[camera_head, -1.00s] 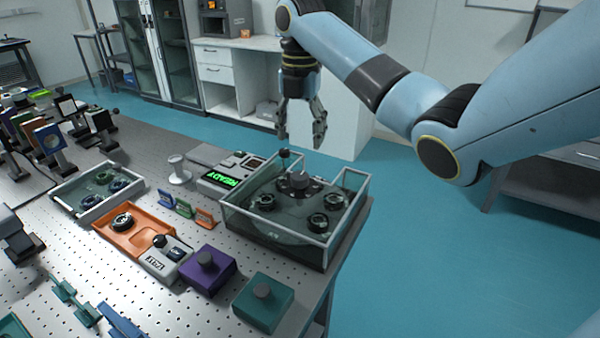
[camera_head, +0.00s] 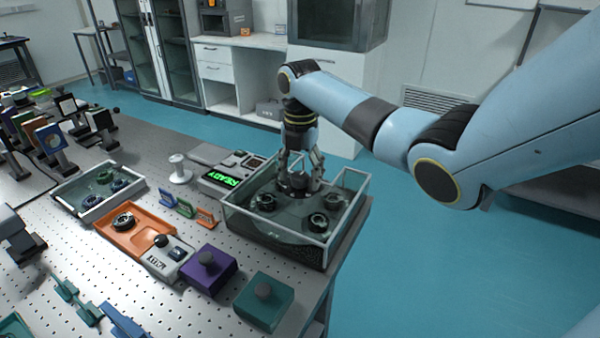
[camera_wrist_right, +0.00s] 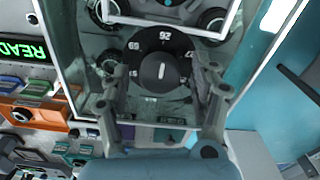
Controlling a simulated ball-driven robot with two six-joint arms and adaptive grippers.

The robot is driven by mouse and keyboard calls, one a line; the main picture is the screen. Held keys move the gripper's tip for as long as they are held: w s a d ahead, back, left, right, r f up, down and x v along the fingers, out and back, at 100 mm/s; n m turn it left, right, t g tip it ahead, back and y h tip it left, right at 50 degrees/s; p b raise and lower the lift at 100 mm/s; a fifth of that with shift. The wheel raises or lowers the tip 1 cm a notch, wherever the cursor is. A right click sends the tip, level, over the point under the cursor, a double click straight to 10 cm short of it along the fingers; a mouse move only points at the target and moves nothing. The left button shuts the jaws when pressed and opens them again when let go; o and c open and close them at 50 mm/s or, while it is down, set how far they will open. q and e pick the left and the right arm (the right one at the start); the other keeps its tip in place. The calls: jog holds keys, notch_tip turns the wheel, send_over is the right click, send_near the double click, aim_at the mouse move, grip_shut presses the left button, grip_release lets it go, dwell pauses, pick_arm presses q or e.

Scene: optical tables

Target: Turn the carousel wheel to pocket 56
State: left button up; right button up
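The carousel wheel (camera_head: 298,189) is in the clear-walled box (camera_head: 262,232) at the table's right corner. In the right wrist view its dark round dial (camera_wrist_right: 180,49) has white numbers around a central knob (camera_wrist_right: 160,73) with a white line. My right gripper (camera_head: 302,180) points down inside the box, over the wheel. In the right wrist view its fingers (camera_wrist_right: 163,90) stand apart on either side of the knob, with gaps visible. Whether they touch the dial is not clear. My left gripper is not in view.
A device with a green READY display (camera_head: 222,178) stands left of the box. An orange tray (camera_head: 137,232), a purple block (camera_head: 208,272) and a teal block (camera_head: 263,300) stand in front. The box walls surround my right gripper. Open floor lies to the right.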

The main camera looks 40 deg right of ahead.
grip_shut()
dwell(0.5)
